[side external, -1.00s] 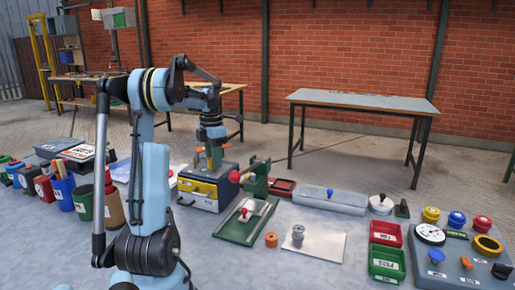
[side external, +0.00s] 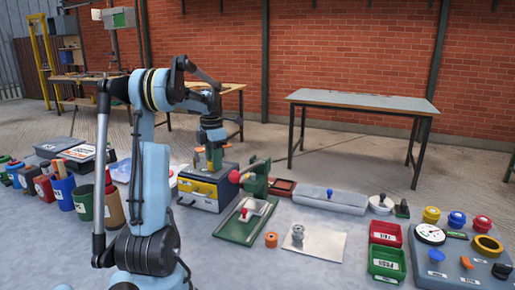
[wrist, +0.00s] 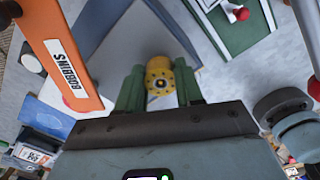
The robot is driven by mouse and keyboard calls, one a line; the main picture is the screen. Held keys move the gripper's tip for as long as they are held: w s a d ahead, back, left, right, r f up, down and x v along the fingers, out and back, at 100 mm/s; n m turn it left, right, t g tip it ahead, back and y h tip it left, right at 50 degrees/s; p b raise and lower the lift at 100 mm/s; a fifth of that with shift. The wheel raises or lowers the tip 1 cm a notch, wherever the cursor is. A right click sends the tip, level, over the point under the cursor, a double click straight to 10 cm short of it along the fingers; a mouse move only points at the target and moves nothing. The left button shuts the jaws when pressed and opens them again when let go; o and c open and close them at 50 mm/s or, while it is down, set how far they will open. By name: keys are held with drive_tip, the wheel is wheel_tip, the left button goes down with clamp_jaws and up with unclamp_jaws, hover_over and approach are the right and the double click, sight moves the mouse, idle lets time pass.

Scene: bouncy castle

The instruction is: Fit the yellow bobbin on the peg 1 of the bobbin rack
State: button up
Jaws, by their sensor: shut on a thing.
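In the wrist view, my gripper (wrist: 160,92) is shut on the yellow bobbin (wrist: 160,68), held between its green fingers with the bobbin's round end and dark centre facing the camera. In the side view, my gripper (side external: 214,160) is low over the grey drawer unit (side external: 207,186), and I cannot make out the bobbin. An orange panel lettered BOBBINS (wrist: 62,58) is at the left of the wrist view. It may be part of the bobbin rack. I cannot identify peg 1 in either view.
A green hand press (side external: 255,180) stands just right of the drawer unit. An orange bobbin (side external: 271,240) stands on the table and a grey spool (side external: 298,232) on a pale plate. Red (side external: 386,233) and green (side external: 387,264) bins are farther right. Containers crowd the left side.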

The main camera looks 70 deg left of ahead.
drive_tip(key=shift+f, duration=0.45)
idle(0.4)
drive_tip(key=o, duration=1.6)
drive_tip(key=shift+r, duration=4.4)
